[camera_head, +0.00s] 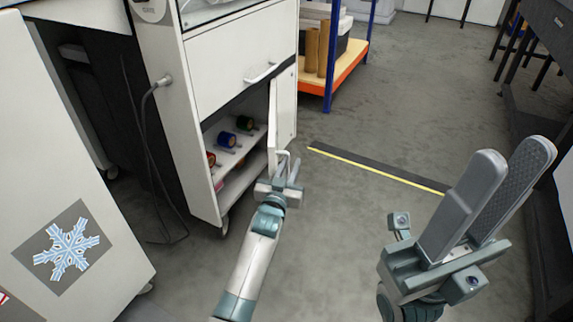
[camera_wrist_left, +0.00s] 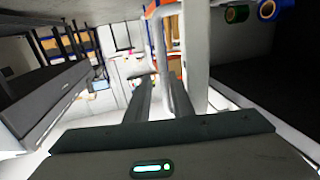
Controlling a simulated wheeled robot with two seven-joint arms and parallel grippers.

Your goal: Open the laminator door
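The laminator door (camera_head: 284,112) is the lower white door of the white cabinet. It stands part open, swung out on the right side of the opening. Its pale bar handle (camera_head: 284,154) is near the lower edge; in the left wrist view the handle (camera_wrist_left: 162,45) shows by the fingertips. My left gripper (camera_head: 287,168) is at the handle with its fingers apart, and the fingers also show in the left wrist view (camera_wrist_left: 158,82). I cannot tell whether they touch the handle. My right gripper (camera_head: 514,152) is open and empty, away from the cabinet.
Coloured rolls (camera_head: 227,139) lie on shelves inside the cabinet. A drawer with a handle (camera_head: 262,73) is above. A white panel with a snowflake picture (camera_head: 66,246) stands at left. A blue and orange rack (camera_head: 343,68) is behind. The floor (camera_head: 345,225) between my arms is clear.

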